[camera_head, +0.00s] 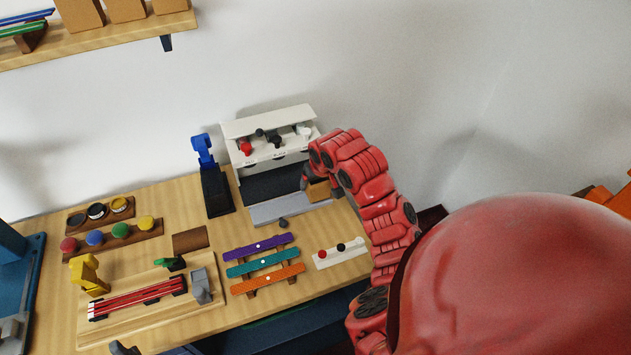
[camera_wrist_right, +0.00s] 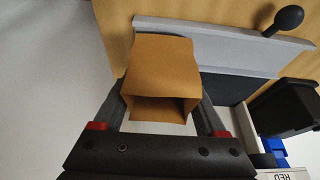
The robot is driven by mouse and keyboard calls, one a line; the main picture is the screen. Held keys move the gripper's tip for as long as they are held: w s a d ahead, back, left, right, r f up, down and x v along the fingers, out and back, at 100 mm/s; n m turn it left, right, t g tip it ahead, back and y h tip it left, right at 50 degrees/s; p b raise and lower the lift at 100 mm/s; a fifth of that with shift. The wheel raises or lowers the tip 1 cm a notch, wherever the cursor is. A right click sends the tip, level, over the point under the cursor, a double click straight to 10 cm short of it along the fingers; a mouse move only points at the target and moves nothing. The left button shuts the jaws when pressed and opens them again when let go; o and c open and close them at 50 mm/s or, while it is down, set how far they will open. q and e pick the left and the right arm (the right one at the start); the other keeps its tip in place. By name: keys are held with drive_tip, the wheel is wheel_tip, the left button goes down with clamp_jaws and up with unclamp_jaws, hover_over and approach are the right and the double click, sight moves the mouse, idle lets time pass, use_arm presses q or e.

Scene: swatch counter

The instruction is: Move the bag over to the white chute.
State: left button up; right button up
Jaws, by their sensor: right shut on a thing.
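The bag (camera_wrist_right: 165,72) is a small tan paper bag with its open mouth toward the right wrist camera. My right gripper (camera_wrist_right: 163,88) is shut on it, one dark finger on each side. In the head view the bag (camera_head: 319,191) is at the right end of the dispenser's front, partly hidden by my red right arm. The white dispenser (camera_head: 238,128) has red, black and white knobs; the white knob (camera_head: 305,132) marks its right end. The chute below that is mostly hidden by my arm. A dark piece at the bottom edge may be my left gripper (camera_head: 122,348).
A grey ledge (camera_head: 272,212) lies before the dispenser, with a dark knob (camera_head: 283,223) at its front. A blue-topped stand (camera_head: 203,155) is left of it. Purple, teal and orange strips (camera_head: 262,264) and a white knob strip (camera_head: 341,253) lie in front.

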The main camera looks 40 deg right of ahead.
drive_tip(key=shift+f+b, duration=0.3)
drive_tip(key=shift+f, duration=0.35)
idle(0.8)
drive_tip(key=o, duration=1.4)
drive_tip(key=shift+c, duration=0.2)
drive_tip(key=shift+r, duration=0.25)
drive_tip(key=v, duration=0.4)
drive_tip(key=shift+s+r, duration=0.2)
drive_tip(key=shift+r, duration=0.2)
drive_tip(key=p+v, duration=0.2)
drive_tip(key=v, duration=1)
drive_tip(key=shift+s, duration=0.25)
